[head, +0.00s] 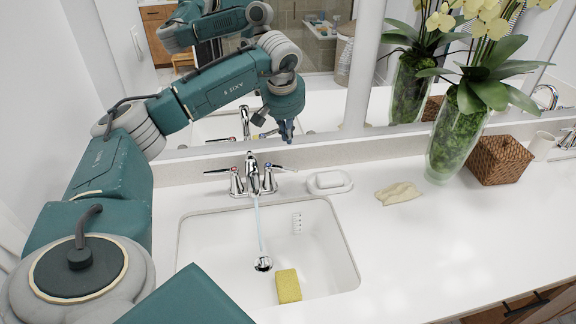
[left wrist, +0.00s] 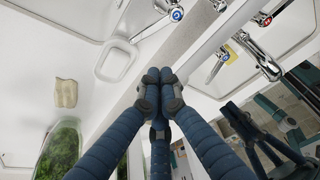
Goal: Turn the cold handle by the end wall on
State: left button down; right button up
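The cold handle (head: 270,176), marked blue, stands right of the chrome spout (head: 252,172) at the sink near the left wall. Its lever points right. It shows at the top edge of the left wrist view (left wrist: 177,14). The hot handle (head: 236,180), marked red, stands left of the spout, its lever pointing left. A water stream (head: 259,222) runs from the spout into the basin. My left gripper (head: 287,136) points down above and behind the cold handle, apart from it. In the left wrist view its fingers (left wrist: 160,78) are together and empty. My right gripper is out of view.
A white soap dish (head: 329,182) stands right of the faucet; a beige cloth (head: 399,193) lies beyond it. A vase (head: 456,135) and wicker basket (head: 499,160) stand farther right. A yellow sponge (head: 288,286) lies in the sink (head: 330,250). The mirror (head: 330,100) rises close behind.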

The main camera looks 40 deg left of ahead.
aim_at(281, 169)
pick_arm(q)
notch_tip(281, 169, down, 10)
jog(key=w+m+b, duration=0.1)
jog(key=b, duration=0.2)
jog(key=shift+w+a+r, duration=0.25)
jog(key=shift+a, duration=0.05)
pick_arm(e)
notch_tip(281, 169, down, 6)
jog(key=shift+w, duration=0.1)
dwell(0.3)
